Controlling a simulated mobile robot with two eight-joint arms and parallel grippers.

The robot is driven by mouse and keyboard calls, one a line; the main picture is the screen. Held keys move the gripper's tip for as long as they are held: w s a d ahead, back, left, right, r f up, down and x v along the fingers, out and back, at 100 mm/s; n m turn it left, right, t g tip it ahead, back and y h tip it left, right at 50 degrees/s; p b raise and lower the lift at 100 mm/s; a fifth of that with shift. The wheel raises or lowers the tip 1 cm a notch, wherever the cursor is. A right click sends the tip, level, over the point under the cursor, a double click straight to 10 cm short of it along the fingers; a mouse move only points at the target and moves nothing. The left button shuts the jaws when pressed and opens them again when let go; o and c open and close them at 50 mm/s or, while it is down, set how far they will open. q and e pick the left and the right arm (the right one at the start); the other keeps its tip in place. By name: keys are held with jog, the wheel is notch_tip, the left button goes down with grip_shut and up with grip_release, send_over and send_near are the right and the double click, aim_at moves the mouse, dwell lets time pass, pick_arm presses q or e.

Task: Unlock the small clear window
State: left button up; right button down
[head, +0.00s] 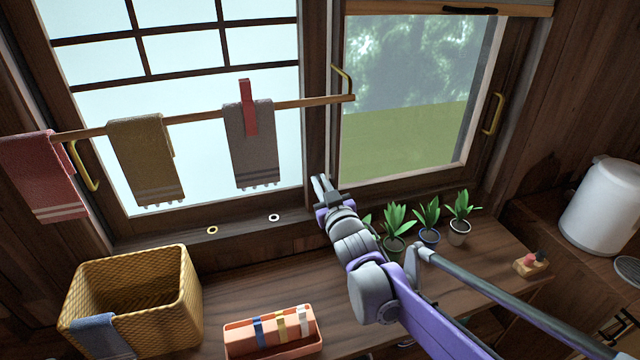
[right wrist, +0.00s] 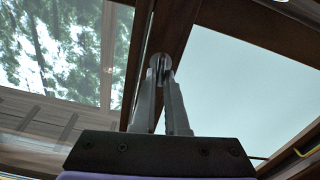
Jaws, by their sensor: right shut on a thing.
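The small clear window (head: 415,90) is at the right in the head view, with greenery behind its pane. Its pane (right wrist: 55,45) also shows at the left of the right wrist view. My right gripper (head: 322,184) is at the dark post between the clear window and the frosted window. In the right wrist view its fingertips (right wrist: 160,65) are closed on a small grey rounded piece, apparently the window lock (right wrist: 160,60). The fingers hide most of that piece, so I cannot tell how it is turned. My left gripper is not in view.
A wooden rod (head: 200,117) with towels and a red clip (head: 247,108) crosses the frosted window (head: 200,60). A wicker basket (head: 165,310) and orange tray (head: 285,345) sit on the counter (head: 225,280).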

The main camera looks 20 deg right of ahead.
jog(key=shift+d+m, duration=0.1)
jog(key=shift+m, duration=0.7)
jog(key=c, duration=1.2)
grip_release()
